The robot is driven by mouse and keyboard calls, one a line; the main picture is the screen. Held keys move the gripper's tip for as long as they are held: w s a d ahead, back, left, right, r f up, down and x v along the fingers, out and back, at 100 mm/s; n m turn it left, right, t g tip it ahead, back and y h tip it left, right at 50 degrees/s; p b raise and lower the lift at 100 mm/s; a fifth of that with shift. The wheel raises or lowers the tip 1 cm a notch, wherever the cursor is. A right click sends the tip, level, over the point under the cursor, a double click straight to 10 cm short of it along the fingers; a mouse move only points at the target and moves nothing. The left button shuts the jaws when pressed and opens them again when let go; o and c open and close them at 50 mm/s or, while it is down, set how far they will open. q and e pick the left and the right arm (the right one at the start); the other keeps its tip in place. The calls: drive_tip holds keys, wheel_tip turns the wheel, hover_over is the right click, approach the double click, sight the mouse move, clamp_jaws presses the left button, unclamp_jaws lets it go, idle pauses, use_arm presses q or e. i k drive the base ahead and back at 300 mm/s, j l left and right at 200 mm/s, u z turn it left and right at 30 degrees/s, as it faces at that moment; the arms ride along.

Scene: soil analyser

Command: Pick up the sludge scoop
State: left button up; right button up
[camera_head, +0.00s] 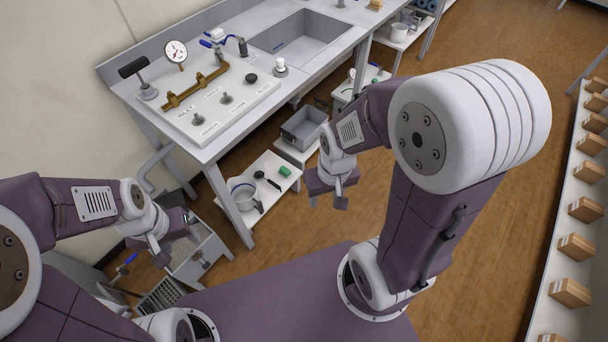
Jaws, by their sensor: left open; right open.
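A small dark long-handled tool (268,181), which looks like the sludge scoop, lies on a low white shelf (283,207) under the workbench, between a grey-white pot (243,192) and a green block (285,171). It is too small to make out its bowl clearly. My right gripper (327,201) is open and empty, to the right of the low shelf in the picture and apart from the tool. My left gripper (170,249) is open and empty at the lower left, in front of a grey metal box-like unit (206,252).
The workbench (206,152) carries a valve panel (242,105), a gauge (176,52) and a sink (290,47). A grey bin (304,121) stands on another low shelf. Cardboard boxes (577,247) line a shelf at right. Wooden floor (480,250) is clear.

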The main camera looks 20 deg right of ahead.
sight(260, 174)
drive_tip(key=z, duration=0.2)
drive_tip(key=u, duration=1.3)
drive_tip(key=z, duration=1)
drive_tip(key=i+l+u, duration=0.15)
drive_tip(key=l+u, duration=0.15)
drive_tip(key=l, duration=0.25)
drive_tip(key=i+l+u, duration=0.15)
drive_tip(key=l+u, duration=0.15)
drive_tip(key=l, duration=0.25)
drive_tip(key=l+u, duration=0.3)
drive_tip(key=l, duration=0.3)
drive_tip(key=i, duration=0.2)
